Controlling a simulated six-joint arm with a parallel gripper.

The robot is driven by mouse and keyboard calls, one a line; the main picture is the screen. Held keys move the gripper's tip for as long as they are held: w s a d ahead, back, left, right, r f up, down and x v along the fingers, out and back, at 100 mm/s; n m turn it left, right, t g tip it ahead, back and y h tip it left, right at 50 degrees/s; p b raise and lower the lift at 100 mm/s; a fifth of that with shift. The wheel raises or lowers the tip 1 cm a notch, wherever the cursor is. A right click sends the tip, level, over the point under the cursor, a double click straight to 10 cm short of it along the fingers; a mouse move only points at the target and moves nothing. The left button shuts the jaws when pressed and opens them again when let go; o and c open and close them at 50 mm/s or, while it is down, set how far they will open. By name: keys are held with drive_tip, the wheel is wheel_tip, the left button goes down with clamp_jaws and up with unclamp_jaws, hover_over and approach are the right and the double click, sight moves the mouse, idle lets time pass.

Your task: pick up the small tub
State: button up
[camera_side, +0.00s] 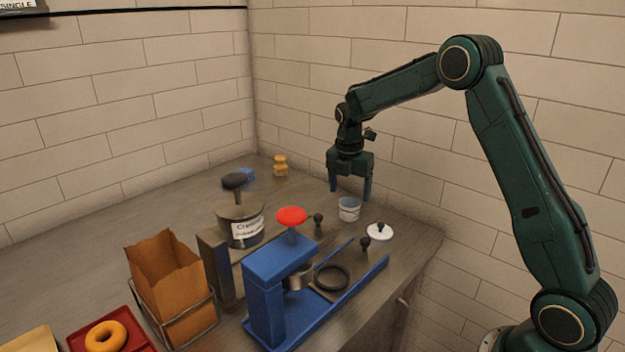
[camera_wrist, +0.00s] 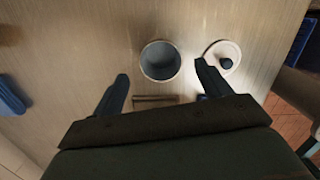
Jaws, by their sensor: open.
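The small tub (camera_side: 349,209) is a pale blue-white open cup standing upright on the counter. In the wrist view the tub (camera_wrist: 160,61) shows its dark, empty-looking inside, just beyond the fingertips and between their lines. My gripper (camera_side: 350,194) points down close above and behind the tub, its two fingers spread wide. In the wrist view my gripper (camera_wrist: 162,80) is open with nothing between the fingers. I cannot tell the exact height of the fingertips over the counter.
A white lid with a dark knob (camera_side: 380,231) lies right of the tub; it also shows near the right finger (camera_wrist: 223,56). A blue press (camera_side: 280,268) with a red knob, a labelled pot (camera_side: 240,222) and a paper bag (camera_side: 168,270) stand in front and left. The counter's right edge is near.

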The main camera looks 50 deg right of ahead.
sight(350, 202)
drive_tip(key=shift+d+f, duration=0.15)
drive_tip(key=shift+f, duration=1.15)
drive_tip(key=shift+d+f, duration=0.15)
drive_tip(key=shift+f, duration=1.15)
drive_tip(key=c, duration=1)
